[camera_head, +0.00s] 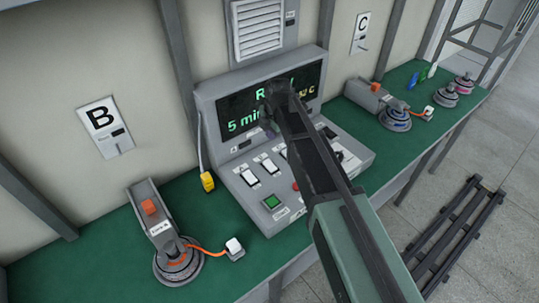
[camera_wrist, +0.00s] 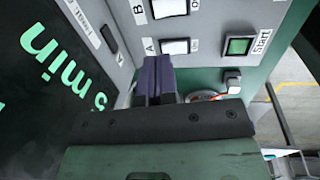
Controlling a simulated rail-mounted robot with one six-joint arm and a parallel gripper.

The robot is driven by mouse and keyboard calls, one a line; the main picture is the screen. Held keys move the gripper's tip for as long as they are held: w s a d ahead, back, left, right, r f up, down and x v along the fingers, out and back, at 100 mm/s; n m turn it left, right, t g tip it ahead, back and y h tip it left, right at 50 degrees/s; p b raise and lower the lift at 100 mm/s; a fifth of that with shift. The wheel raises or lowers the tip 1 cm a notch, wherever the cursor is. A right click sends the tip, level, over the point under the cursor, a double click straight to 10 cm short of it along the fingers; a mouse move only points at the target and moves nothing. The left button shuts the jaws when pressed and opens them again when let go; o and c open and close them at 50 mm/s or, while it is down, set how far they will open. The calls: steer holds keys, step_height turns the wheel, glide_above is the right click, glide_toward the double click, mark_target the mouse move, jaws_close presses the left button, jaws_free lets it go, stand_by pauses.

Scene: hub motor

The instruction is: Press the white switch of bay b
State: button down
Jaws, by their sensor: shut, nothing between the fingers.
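The white switch labelled B (camera_wrist: 168,9) is at the top edge of the wrist view, on the grey console panel. In the head view it is the middle white switch (camera_head: 268,164) of the row. The white switch labelled A (camera_wrist: 175,46) sits beside it. My gripper (camera_wrist: 152,62) is shut and empty, its purple fingers together. In the wrist view the fingertips appear just beside and below switch A, with B farther up. In the head view the gripper is by the display, partly hidden by my arm, apparently above the panel. I see no touch on a switch.
The display (camera_head: 240,106) reads "5 min" and is partly covered by my arm. A green Start button (camera_head: 271,202) is at the panel's front. The board marked B (camera_head: 104,126) hangs on the wall. A motor fixture (camera_head: 176,262) and yellow connector (camera_head: 207,182) stand on the green bench.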

mark_target(268, 162)
steer(key=f+b, duration=0.4)
steer(key=w+a+f+b, duration=0.1)
steer(key=f+b, duration=0.9)
steer(key=shift+w+a, duration=0.15)
steer(key=shift+w, duration=0.1)
steer(key=shift+r, duration=0.1)
